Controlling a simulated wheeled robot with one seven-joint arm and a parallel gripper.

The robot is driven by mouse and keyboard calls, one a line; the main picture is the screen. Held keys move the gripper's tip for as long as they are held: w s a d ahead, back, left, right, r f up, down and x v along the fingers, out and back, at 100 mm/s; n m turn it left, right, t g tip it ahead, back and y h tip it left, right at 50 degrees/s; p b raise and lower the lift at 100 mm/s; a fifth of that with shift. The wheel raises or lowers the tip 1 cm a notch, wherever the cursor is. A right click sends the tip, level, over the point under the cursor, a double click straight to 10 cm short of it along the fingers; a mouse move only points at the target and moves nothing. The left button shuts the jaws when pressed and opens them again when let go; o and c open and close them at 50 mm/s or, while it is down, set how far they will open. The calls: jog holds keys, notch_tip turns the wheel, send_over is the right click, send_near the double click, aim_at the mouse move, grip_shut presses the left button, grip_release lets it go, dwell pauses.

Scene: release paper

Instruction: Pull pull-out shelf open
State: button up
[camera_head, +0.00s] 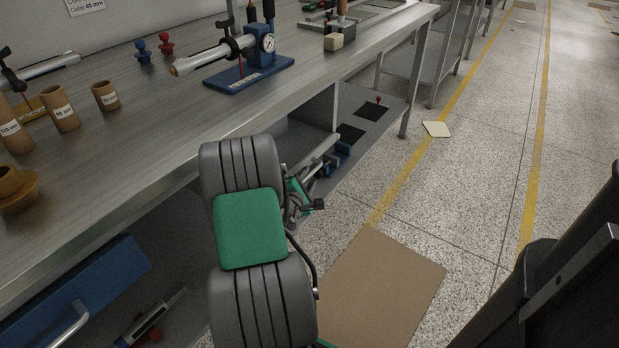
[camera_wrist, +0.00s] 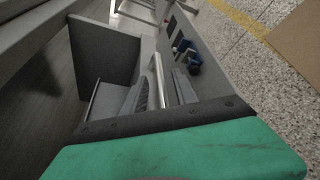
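A grey shelf (camera_head: 378,108) with dark square patches sits under the workbench in the head view, its front edge facing the floor aisle. A pale metal bar (camera_head: 318,158), apparently its handle, runs close by my gripper (camera_head: 300,197), which is partly hidden by my own wrist and links. In the wrist view the bar (camera_wrist: 161,82) shows between two grey finger-like parts of my gripper (camera_wrist: 164,92). I cannot tell whether they touch the bar or how wide they are apart. The shelf's amount of opening is not clear.
The workbench (camera_head: 160,118) carries cardboard tubes (camera_head: 59,108) and a dial gauge on a blue base (camera_head: 248,75). A blue drawer (camera_head: 70,300) is at lower left. A brown flat sheet (camera_head: 375,290) lies on the floor. The aisle to the right is open.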

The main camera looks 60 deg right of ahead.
jog(key=shift+x, duration=1.5)
jog(key=shift+c, duration=0.3)
grip_shut()
